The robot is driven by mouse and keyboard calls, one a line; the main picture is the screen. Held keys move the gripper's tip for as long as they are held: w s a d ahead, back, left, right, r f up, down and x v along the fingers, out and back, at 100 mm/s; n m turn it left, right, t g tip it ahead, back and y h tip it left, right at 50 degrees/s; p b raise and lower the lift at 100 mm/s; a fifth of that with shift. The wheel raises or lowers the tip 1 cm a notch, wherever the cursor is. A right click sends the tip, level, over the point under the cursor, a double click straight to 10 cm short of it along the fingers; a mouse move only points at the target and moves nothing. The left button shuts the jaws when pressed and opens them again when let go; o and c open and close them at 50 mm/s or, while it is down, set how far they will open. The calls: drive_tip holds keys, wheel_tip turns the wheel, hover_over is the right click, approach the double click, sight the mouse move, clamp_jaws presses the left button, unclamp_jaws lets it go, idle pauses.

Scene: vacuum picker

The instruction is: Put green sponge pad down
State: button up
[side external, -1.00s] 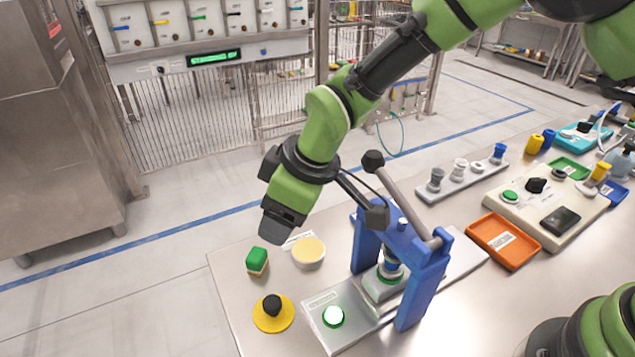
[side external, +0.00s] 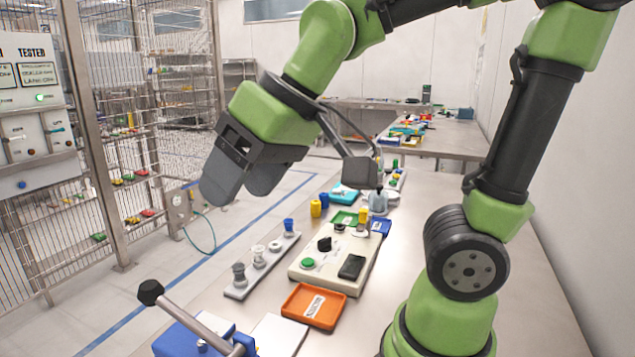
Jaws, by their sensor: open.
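My gripper (side external: 242,182) hangs in the air at the upper middle, its two dark grey fingers pointing down and to the left. It is open, and I see nothing between the fingers. No green sponge pad shows in the current view; the table end beyond the press lies outside the frame. The blue press (side external: 190,342) shows only its top and its grey lever with a black knob, at the lower left edge.
An orange tray (side external: 298,318) lies in front of a beige control box (side external: 328,276). A grey rack (side external: 238,291) of small cylinders stands left of it. A green tray (side external: 345,217) and blue tray (side external: 386,226) lie farther back. The table's right side is bare.

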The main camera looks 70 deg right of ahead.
drive_tip(key=s+d+m+t, duration=0.1)
drive_tip(key=s+d+m, duration=0.2)
drive_tip(key=s, duration=0.4)
drive_tip(key=shift+s+f+m+h, duration=0.25)
drive_tip(key=shift+s+m+h, duration=0.05)
drive_tip(key=shift+s, duration=0.05)
idle(0.9)
drive_tip(key=shift+o, duration=0.5)
